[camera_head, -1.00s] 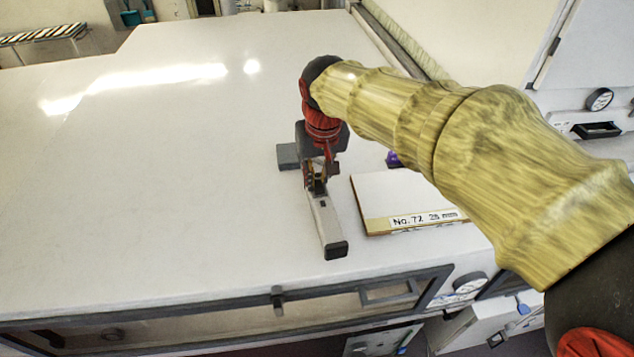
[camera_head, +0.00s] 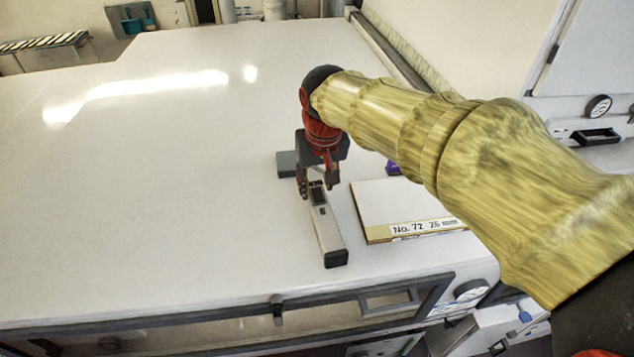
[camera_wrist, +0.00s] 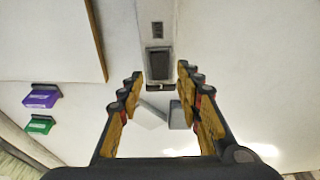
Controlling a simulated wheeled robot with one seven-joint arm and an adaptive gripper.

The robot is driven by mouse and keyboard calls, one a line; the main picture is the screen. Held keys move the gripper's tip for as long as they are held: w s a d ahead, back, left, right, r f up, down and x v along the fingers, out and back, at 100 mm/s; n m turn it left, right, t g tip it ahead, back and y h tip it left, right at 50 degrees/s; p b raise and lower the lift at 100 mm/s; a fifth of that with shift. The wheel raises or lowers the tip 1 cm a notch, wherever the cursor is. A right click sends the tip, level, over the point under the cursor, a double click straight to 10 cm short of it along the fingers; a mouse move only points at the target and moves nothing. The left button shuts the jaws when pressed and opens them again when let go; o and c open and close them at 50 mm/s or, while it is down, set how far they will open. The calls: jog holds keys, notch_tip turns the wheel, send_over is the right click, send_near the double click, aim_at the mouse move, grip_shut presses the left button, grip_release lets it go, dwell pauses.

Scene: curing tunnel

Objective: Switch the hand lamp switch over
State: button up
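The hand lamp (camera_head: 327,232) is a slim pale bar with dark ends, lying on the white top. In the wrist view the lamp (camera_wrist: 156,12) runs up from between the fingertips. It bears a small dark switch-like part (camera_wrist: 157,30) and a larger dark panel (camera_wrist: 158,62). Which way the switch is set is too small to tell. My gripper (camera_head: 318,187) points down over the lamp's far end, and its fingers are apart. In the wrist view my gripper (camera_wrist: 160,80) is open, one finger on each side of the lamp's end, with nothing clasped.
A flat board (camera_head: 395,205) labelled "No. 72" lies right of the lamp. A grey block (camera_head: 286,163) is left of my gripper. Purple (camera_wrist: 41,97) and green (camera_wrist: 39,124) items show in the wrist view. The white top (camera_head: 150,190) is clear to the left.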

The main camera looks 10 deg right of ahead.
jog(key=v, duration=1.2)
